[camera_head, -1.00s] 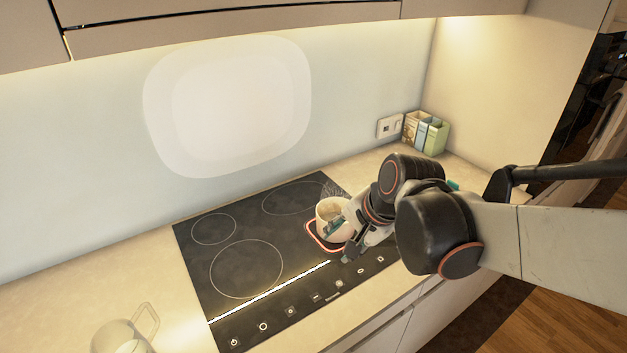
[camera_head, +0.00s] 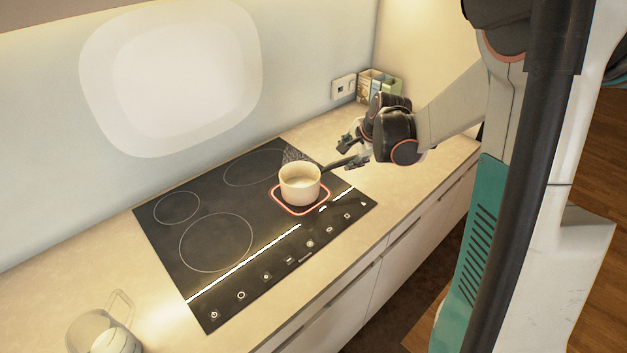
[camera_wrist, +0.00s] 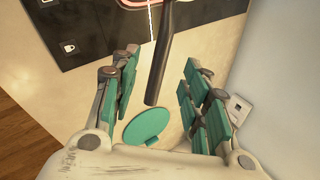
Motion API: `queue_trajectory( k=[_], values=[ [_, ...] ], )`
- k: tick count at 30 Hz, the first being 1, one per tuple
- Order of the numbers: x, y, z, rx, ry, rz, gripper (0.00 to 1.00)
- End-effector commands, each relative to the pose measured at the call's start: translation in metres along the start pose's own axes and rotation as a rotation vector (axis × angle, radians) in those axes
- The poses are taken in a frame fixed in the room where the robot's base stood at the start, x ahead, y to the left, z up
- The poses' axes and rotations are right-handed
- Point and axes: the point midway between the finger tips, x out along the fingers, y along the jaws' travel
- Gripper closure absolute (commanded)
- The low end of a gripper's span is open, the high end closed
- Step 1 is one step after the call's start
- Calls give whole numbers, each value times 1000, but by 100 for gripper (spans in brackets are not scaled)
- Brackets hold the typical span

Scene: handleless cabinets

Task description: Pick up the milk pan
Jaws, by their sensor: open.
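The milk pan (camera_head: 299,186) is a small cream pan standing upright on the red-outlined burner of the black cooktop, with steam above it. Its dark handle (camera_head: 338,166) points right toward my gripper (camera_head: 352,152). In the wrist view, the handle (camera_wrist: 164,50) comes down from the top, its end between the open fingers of my gripper (camera_wrist: 160,88). The fingers stand apart on both sides and do not visibly touch it. The pan's body is out of the wrist view.
A glass pitcher (camera_head: 104,335) stands on the counter at the lower left. Several small boxes (camera_head: 381,86) stand at the back right near a wall socket (camera_head: 343,88). The rest of the cooktop (camera_head: 215,245) is clear. A wall runs behind the counter.

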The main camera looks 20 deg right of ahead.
Motion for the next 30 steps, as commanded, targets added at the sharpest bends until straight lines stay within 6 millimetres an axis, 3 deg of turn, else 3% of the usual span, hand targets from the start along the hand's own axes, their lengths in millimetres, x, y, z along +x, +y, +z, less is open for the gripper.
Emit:
queue_trajectory(
  k=[3, 13, 21, 29, 30],
  values=[
    [18, 1, 0, -1, -1, 0, 58],
    [38, 0, -1, -1, -1, 0, 58],
    [75, -1, -4, -1, -1, 0, 58],
    [78, -1, -4, -1, -1, 0, 58],
    [78, -1, -4, -1, -1, 0, 65]
  ],
)
